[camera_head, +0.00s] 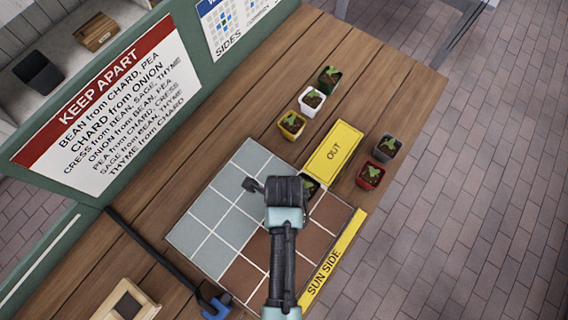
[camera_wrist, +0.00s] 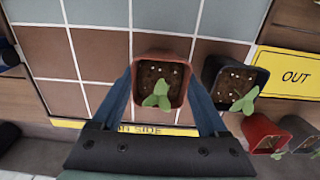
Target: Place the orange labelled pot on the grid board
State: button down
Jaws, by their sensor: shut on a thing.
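My gripper (camera_wrist: 160,80) is shut on a pot with a reddish-orange rim (camera_wrist: 150,82), dark soil and a green seedling. The fingers press on its left and right sides. No label on it shows in the wrist view. In the head view my gripper (camera_head: 285,190) covers this pot. The grid board (camera_head: 215,215) has grey cells on the far left side and brown cells on the near right side. In the wrist view the pot is over the brown cells of the board (camera_wrist: 103,55); I cannot tell whether it touches them.
A dark pot (camera_wrist: 232,82) stands close right of the held pot. A yellow OUT sign (camera_head: 333,153) lies beyond the board, with yellow, white and green pots to its left and red (camera_head: 371,176) and dark grey pots to its right. A KEEP APART sign (camera_head: 110,110) stands behind.

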jog(key=shift+f, duration=0.1)
grip_release()
